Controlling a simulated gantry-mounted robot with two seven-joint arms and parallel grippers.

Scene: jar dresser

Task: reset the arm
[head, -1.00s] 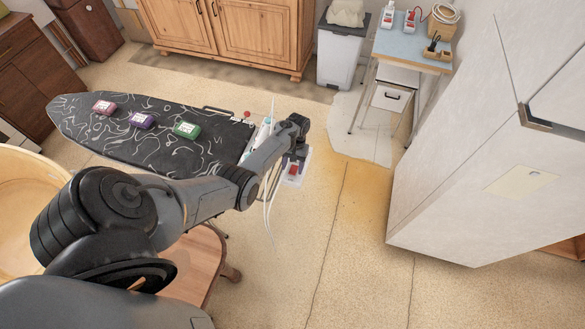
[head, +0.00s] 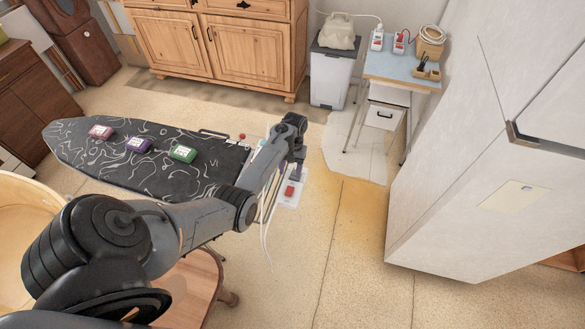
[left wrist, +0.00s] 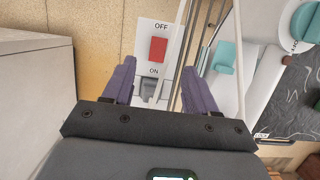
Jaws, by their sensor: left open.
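My left arm reaches in from the lower left of the head view. My left gripper (head: 297,171) points down near the ironing board's right end, just above a white switch plate (head: 289,193) with a red rocker. In the left wrist view the gripper (left wrist: 157,72) is open, with its two purple-grey fingers apart and nothing held. The plate (left wrist: 174,33) and its red rocker (left wrist: 158,49), marked OFF above and ON below, show beyond and between the fingertips. My right gripper is not in view.
A black patterned ironing board (head: 90,155) carries pink (head: 101,132), purple (head: 138,145) and green (head: 183,153) boxes. A white cord (head: 264,240) hangs by my arm. A tall white cabinet (head: 470,170) stands right; a small blue-topped table (head: 400,72) stands behind. Floor between is open.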

